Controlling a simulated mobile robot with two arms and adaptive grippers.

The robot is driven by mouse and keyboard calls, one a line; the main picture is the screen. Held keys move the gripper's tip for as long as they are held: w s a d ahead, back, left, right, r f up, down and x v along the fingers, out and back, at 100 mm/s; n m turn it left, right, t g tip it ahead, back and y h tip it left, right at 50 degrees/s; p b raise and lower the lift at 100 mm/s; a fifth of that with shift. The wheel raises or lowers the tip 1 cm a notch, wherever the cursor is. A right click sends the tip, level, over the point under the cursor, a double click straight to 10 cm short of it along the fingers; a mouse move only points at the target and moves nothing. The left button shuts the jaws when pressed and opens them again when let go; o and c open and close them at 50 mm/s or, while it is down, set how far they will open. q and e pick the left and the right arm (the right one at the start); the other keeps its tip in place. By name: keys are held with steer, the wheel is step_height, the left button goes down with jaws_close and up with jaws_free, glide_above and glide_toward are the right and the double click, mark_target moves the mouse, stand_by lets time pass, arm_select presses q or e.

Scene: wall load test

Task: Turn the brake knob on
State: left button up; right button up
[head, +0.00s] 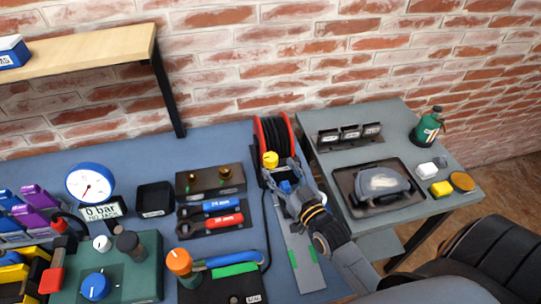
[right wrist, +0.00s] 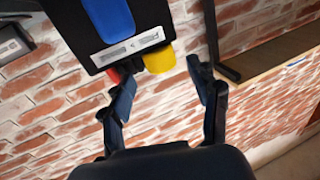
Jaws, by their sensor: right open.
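A yellow knob (head: 270,160), which looks like the brake knob, sits at the front of a red-sided reel (head: 287,135) wound with black cable. My right gripper (head: 280,172) is at the front of the reel, close to the knob. In the right wrist view the yellow knob (right wrist: 159,58) shows just ahead of the open fingers (right wrist: 160,85), roughly between them, beside a black box with a blue part (right wrist: 108,18). The fingers look apart from the knob. Any marking on the knob is hidden. My left gripper is not in view.
On the blue bench are a dial gauge (head: 90,184), a green box with knobs (head: 130,275), a dark tray (head: 155,199) and an orange knob (head: 179,261). A grey side table (head: 400,125) stands right. A shelf (head: 95,52) is on the brick wall.

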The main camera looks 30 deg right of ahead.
mark_target(274, 164)
steer(key=shift+w+a+p, duration=0.1)
steer(key=shift+w+p, duration=0.25)
steer(key=shift+w, duration=2.45)
